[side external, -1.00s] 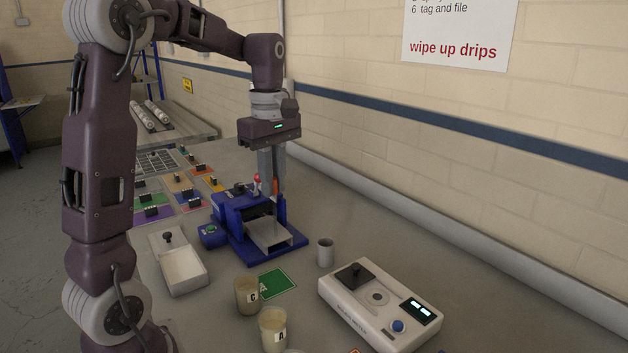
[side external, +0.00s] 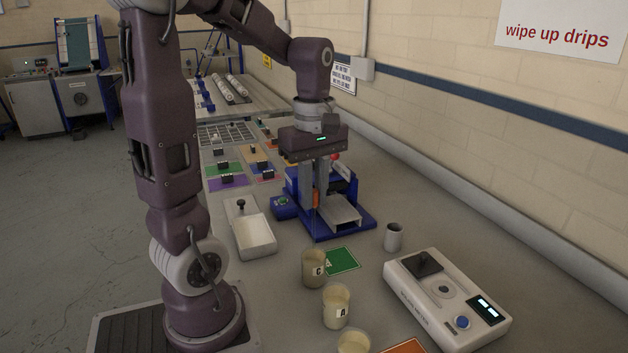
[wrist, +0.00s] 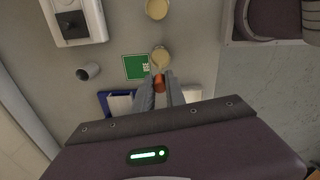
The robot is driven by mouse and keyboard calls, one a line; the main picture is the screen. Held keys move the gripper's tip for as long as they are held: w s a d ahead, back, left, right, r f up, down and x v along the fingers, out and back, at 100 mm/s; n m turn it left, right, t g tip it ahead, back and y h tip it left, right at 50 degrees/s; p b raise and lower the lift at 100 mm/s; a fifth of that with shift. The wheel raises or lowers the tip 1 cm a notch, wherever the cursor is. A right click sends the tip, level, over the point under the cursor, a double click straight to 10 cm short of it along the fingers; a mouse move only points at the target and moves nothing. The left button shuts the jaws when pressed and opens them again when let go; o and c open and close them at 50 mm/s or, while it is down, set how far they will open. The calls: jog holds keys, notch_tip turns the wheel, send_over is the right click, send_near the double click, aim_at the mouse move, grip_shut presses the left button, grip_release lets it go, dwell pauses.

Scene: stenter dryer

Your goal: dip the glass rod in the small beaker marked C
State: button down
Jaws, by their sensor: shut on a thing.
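My gripper (side external: 315,203) is shut on the orange grip of the glass rod (side external: 316,197), in front of the blue machine. The thin rod hangs below the fingers and is hard to make out. In the wrist view the orange grip (wrist: 160,82) sits between my fingertips (wrist: 159,88). The small beaker marked C (side external: 314,272) stands on the bench, lower and nearer the side camera than the gripper. In the wrist view beaker C (wrist: 160,56) appears just beyond the grip, with pale liquid inside. I cannot tell whether the rod tip is over its mouth.
Beaker A (side external: 336,310) and another beaker (side external: 353,342) stand nearer the side camera. A green card (side external: 341,261) lies beside beaker C. The blue machine (side external: 347,226) stands behind.

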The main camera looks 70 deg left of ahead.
aim_at(314, 228)
jog(key=shift+f, duration=4)
jog(key=shift+r, duration=4.1)
jog(key=shift+r, duration=1.5)
jog(key=shift+w, duration=0.1)
